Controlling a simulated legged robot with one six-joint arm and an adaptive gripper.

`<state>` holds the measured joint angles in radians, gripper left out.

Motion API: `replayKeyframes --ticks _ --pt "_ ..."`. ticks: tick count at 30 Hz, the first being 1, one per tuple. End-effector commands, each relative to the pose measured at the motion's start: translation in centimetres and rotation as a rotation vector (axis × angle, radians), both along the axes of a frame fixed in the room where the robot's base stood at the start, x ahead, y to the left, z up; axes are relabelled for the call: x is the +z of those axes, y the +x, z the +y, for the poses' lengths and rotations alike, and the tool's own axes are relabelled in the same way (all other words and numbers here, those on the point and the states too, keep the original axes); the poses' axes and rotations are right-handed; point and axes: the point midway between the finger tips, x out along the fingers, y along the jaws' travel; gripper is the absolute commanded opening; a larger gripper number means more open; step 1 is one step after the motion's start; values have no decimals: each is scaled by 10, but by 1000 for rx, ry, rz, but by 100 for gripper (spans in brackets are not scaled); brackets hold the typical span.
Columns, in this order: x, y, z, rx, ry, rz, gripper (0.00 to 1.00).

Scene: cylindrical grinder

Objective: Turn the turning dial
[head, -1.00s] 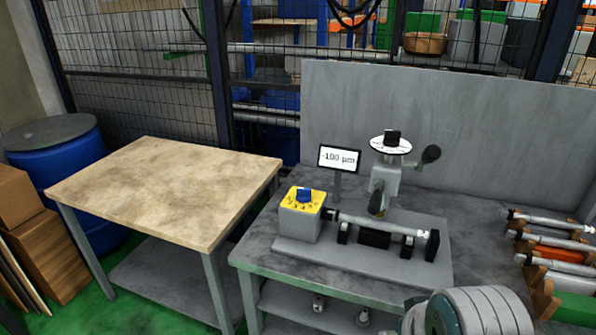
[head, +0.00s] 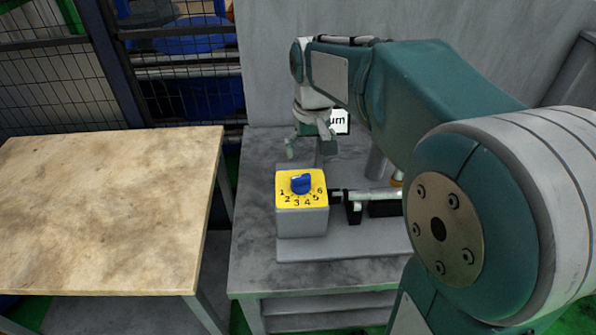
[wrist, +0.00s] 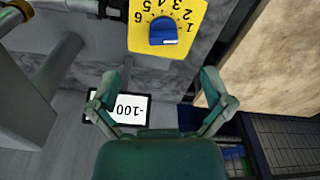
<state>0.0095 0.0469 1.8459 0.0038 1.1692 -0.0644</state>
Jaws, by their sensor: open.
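The turning dial is a blue knob (head: 301,184) on a yellow plate (head: 289,204) numbered 1 to 6, on top of a grey box on the grinder base. The knob also shows in the wrist view, at the top (wrist: 163,31), with the numbers upside down. My gripper (head: 307,150) is behind and above the dial in the head view, apart from it. In the wrist view its two fingers (wrist: 164,98) are spread wide with nothing between them.
The workpiece shaft (head: 372,195) extends right from the dial box, partly hidden by my arm. A wooden-topped table (head: 105,215) stands to the left, with a gap before the grey workbench (head: 258,262). A grey panel rises behind the bench.

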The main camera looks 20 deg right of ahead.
Motion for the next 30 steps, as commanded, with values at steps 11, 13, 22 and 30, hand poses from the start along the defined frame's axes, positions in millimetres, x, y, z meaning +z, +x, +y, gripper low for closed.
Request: replayKeyframes --ticks 11,13,22,30 --pt "-27 37 0 12 0 82 100" --pt "-35 37 1 12 -1 83 100" --pt "-89 36 4 12 -3 84 100" --pt "-125 36 3 12 -2 81 100"
